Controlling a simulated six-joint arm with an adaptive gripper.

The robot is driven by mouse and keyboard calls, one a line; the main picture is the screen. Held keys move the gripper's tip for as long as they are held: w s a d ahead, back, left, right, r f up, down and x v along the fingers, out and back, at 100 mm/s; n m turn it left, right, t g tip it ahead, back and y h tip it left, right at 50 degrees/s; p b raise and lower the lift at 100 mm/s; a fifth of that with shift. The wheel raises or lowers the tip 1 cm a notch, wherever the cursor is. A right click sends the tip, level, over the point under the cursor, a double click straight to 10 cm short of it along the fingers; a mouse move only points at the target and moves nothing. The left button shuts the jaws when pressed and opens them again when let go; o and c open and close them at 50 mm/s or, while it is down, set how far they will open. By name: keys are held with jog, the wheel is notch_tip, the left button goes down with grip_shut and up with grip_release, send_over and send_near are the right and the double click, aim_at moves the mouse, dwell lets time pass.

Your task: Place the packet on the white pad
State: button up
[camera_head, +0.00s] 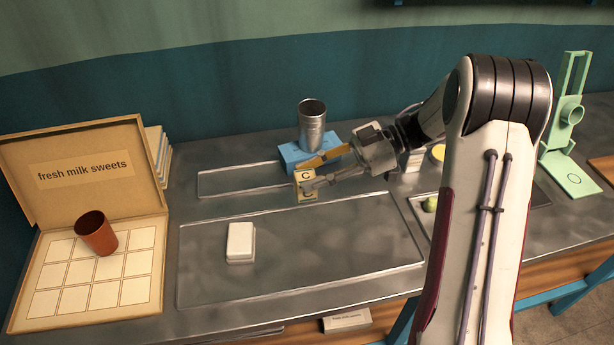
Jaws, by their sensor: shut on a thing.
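The packet (305,186) is a small pale yellow piece with a dark letter C on its face. My gripper (306,174) is shut on it, with one finger above and one to its right side. The packet is near the front edge of the small back tray, before the blue block; I cannot tell whether it touches the surface. The white pad (240,242) is a small white block in the large front tray, to the left of and nearer than the packet. Its top is bare.
A metal cup (312,125) stands on a blue block (292,154) behind my gripper. An open sweets box (155,282) with a brown cup (96,233) is at left. A green stand (568,180) is at right. The large front tray (330,278) is otherwise clear.

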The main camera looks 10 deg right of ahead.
jog(key=shift+a, duration=0.1)
jog(key=s+a+r, duration=0.2)
jog(key=a, duration=0.6)
jog(key=s+a+r, duration=0.2)
jog(key=a, duration=0.5)
jog(key=shift+a+r, duration=0.15)
jog(key=shift+a, duration=0.25)
send_over(246, 237)
notch_tip(246, 237, down, 6)
jog(key=shift+w, duration=0.1)
jog(key=shift+f, duration=2)
jog(key=shift+f, duration=0.15)
